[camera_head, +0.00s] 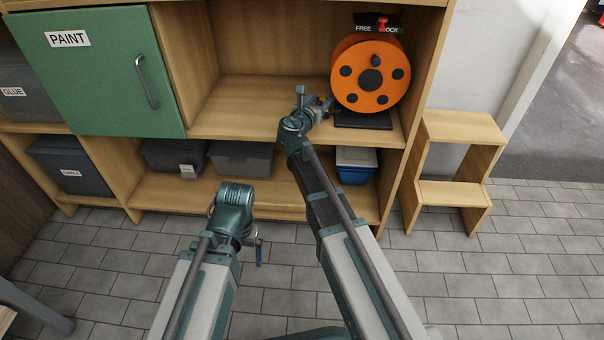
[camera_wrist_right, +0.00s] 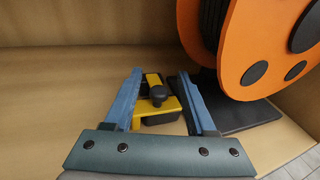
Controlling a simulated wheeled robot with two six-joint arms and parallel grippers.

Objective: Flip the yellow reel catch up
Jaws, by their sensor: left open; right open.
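The yellow catch (camera_wrist_right: 160,112) with a black knob sits on the shelf beside the orange reel in the right wrist view. The knob lies between the open fingers of my right gripper (camera_wrist_right: 160,76), and I cannot tell whether they touch it. In the head view my right gripper (camera_head: 320,108) is just left of the orange reel (camera_head: 386,90) and hides the catch. The reel also shows in the right wrist view (camera_wrist_right: 240,75) on its black base. My left gripper (camera_head: 258,250) is open and empty, low over the floor, partly hidden by its wrist.
A sign reading FREE and a partly hidden LOCK (camera_head: 363,29) with a red pointer is above the reel. A green PAINT door (camera_head: 100,85) is at left. Grey bins and a blue box (camera_head: 355,172) fill the lower shelf. A wooden step stool (camera_head: 463,130) stands at right.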

